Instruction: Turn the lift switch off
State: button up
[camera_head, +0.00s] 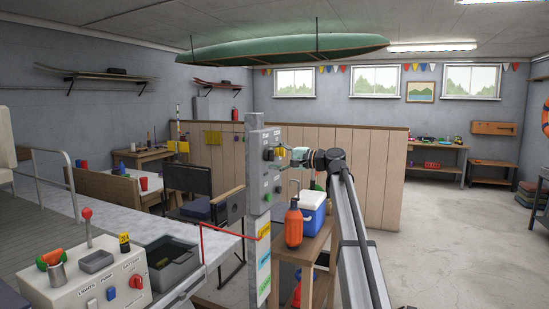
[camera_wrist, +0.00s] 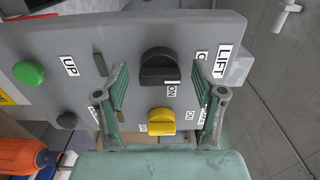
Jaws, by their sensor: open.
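The grey control panel (camera_head: 257,180) stands upright on a post, and its face fills much of the wrist view (camera_wrist: 100,30). A black rotary knob (camera_wrist: 161,68) sits beside the LIFT label (camera_wrist: 221,62), with an ON label near it; a second label is partly hidden. Its handle lies roughly level in the wrist view; I cannot tell which setting it marks. A yellow knob (camera_wrist: 161,121) sits below it. My gripper (camera_wrist: 168,85) is open and empty, its fingers on either side of the knobs. In the head view my gripper (camera_head: 294,155) is close to the panel's right side.
The panel also has a green button (camera_wrist: 29,72) and a small black button (camera_wrist: 67,120). An orange bottle (camera_head: 294,225) and a blue cooler (camera_head: 312,210) stand on a wooden stand below the arm. A control box (camera_head: 85,275) is at lower left. Open floor lies right.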

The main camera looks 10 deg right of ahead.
jog(key=v, duration=1.2)
